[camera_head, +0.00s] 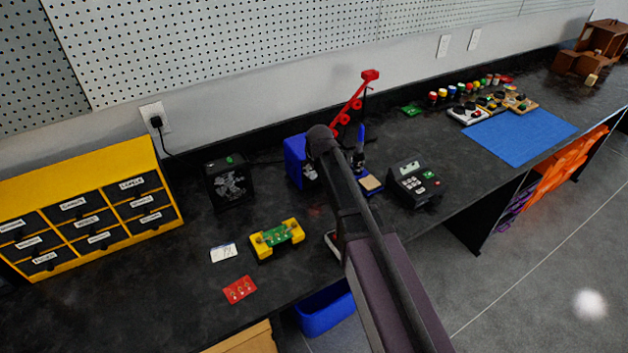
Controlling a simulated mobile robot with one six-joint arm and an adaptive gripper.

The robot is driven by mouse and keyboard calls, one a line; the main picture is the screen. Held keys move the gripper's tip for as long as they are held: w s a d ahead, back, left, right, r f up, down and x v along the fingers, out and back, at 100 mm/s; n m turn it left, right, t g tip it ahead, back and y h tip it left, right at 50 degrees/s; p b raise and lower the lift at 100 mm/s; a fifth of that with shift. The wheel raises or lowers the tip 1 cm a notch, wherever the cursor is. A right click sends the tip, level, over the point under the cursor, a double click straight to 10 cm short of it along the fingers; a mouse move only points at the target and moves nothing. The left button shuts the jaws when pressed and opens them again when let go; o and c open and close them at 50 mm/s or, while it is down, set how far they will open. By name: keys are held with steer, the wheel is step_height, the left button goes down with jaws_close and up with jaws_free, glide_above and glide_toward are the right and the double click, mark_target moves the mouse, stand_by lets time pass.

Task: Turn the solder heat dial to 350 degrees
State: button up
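A blue box (294,161), which looks like the solder station, stands on the black bench at the middle. My arm crosses in front of it and covers its right side. No heat dial or degree marks can be made out, so the setting cannot be read. A blue-handled tool (360,138), probably the soldering iron, stands upright just right of my arm, near a small tan pad (370,183) in a blue holder. My arm reaches from the lower right up to the blue box. My gripper's fingers cannot be made out; they seem hidden behind the arm.
A black device with a green top (229,182) stands left of the blue box. A keypad device (414,184) stands to its right. A green board in a yellow holder (277,238) and a red card (240,289) lie in front. Yellow drawers (95,170) stand left.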

mark_target(314, 176)
steer(key=shift+b+x, duration=2.6)
steer(key=shift+x, duration=0.6)
steer(key=shift+c, duration=0.2)
jaws_close()
